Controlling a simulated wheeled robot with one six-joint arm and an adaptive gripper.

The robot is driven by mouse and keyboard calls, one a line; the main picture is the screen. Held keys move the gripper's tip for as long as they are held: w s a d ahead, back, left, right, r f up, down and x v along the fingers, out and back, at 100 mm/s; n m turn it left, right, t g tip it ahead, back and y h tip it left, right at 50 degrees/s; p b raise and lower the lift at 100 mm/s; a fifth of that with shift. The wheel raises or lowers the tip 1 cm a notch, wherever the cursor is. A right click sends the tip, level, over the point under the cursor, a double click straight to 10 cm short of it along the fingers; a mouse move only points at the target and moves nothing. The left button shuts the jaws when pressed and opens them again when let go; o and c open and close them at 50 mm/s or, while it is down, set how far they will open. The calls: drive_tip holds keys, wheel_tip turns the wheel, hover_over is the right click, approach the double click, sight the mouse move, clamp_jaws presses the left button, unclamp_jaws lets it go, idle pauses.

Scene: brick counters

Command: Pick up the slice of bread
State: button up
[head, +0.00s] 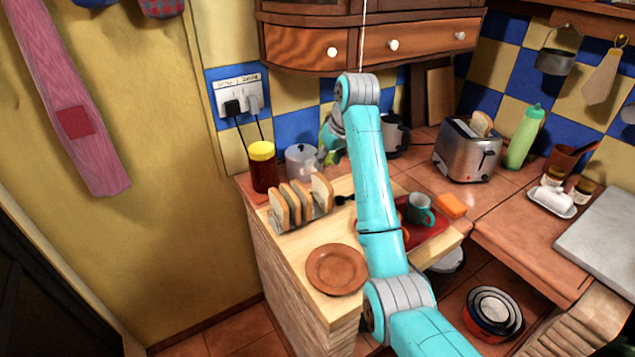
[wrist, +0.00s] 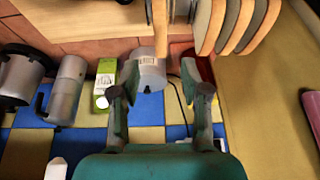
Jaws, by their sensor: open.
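Several slices of bread (head: 300,203) stand upright in a row on the pale wooden counter in the head view. They also show at the upper right of the wrist view (wrist: 237,25). Another slice of bread (head: 481,124) sticks up out of the toaster (head: 467,150). My gripper (head: 326,155) is beyond the row, near the tiled wall, partly hidden by my arm in the head view. In the wrist view, my gripper (wrist: 153,82) has its fingers spread with nothing held between them. It is apart from the bread.
A white canister (head: 301,162) and a yellow-lidded jar (head: 262,166) stand behind the bread, close to my gripper. A brown plate (head: 335,269) lies in front. A red tray (head: 432,236) with a teal mug (head: 420,210) is at the right. A green-and-white carton (wrist: 105,84) stands by the wall.

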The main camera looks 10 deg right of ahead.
sight(322, 178)
drive_tip(key=x, duration=0.5)
drive_tip(key=shift+w+f, duration=0.1)
drive_tip(key=shift+f, duration=0.2)
drive_tip(key=shift+s+x, duration=0.2)
drive_tip(key=shift+x, duration=2.35)
drive_tip(key=shift+f, duration=0.1)
clamp_jaws()
